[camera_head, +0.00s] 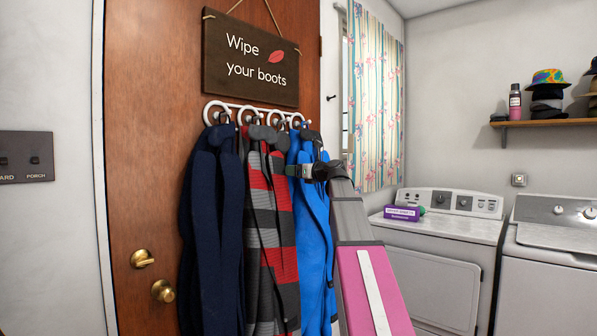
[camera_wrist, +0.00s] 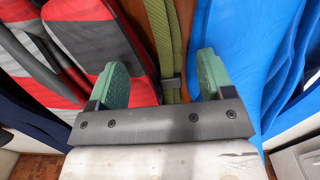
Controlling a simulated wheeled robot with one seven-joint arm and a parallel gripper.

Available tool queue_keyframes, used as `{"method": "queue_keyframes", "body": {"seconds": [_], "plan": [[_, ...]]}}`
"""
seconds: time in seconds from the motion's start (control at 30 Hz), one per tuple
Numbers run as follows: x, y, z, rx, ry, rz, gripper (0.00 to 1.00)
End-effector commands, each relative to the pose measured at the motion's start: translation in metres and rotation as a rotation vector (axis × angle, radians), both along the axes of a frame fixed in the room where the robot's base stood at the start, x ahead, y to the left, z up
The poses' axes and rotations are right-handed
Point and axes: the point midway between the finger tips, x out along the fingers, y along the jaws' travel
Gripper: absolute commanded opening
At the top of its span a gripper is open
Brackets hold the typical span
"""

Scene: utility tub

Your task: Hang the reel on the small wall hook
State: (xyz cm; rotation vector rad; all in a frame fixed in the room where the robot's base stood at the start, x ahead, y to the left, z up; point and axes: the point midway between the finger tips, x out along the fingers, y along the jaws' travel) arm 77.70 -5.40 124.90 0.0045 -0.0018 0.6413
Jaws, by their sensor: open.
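I cannot make out a reel for certain in either view. A small dark hook (camera_head: 331,98) is on the white wall between the door and the window, with nothing on it. My gripper (camera_head: 290,170) is in front of the coats, below and left of that hook. In the wrist view, its two green-padded fingers (camera_wrist: 158,68) are apart. An olive strap (camera_wrist: 172,45) with a dark clasp hangs in the gap between them, beyond the fingers; I cannot tell whether it touches them. In the head view the strap is not discernible.
A white rack (camera_head: 237,107) on the brown door (camera_head: 150,60) holds a navy coat (camera_head: 212,230), a red and grey striped one (camera_head: 272,240) and a blue one (camera_head: 313,240). A washer (camera_head: 445,230) carries a purple box (camera_head: 402,213). A shelf (camera_head: 550,123) holds hats.

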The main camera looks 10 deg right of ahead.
Motion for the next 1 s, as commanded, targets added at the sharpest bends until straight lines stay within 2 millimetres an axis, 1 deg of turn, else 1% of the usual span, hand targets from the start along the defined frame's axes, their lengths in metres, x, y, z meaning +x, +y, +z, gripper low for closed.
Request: {"method": "queue_keyframes", "body": {"seconds": [0.03, 0.3, 0.5, 0.7, 1.0], "plan": [[0.008, 0.005, 0.001, -0.001, 0.0, 0.002, 0.74], [0.044, 0.032, 0.001, -0.003, 0.0, 0.003, 0.74], [0.066, 0.048, 0.0, -0.004, 0.001, 0.002, 0.74], [0.076, 0.056, -0.001, -0.004, -0.001, 0.0, 0.74], [0.077, 0.058, -0.001, -0.004, -0.001, 0.0, 0.74]]}}
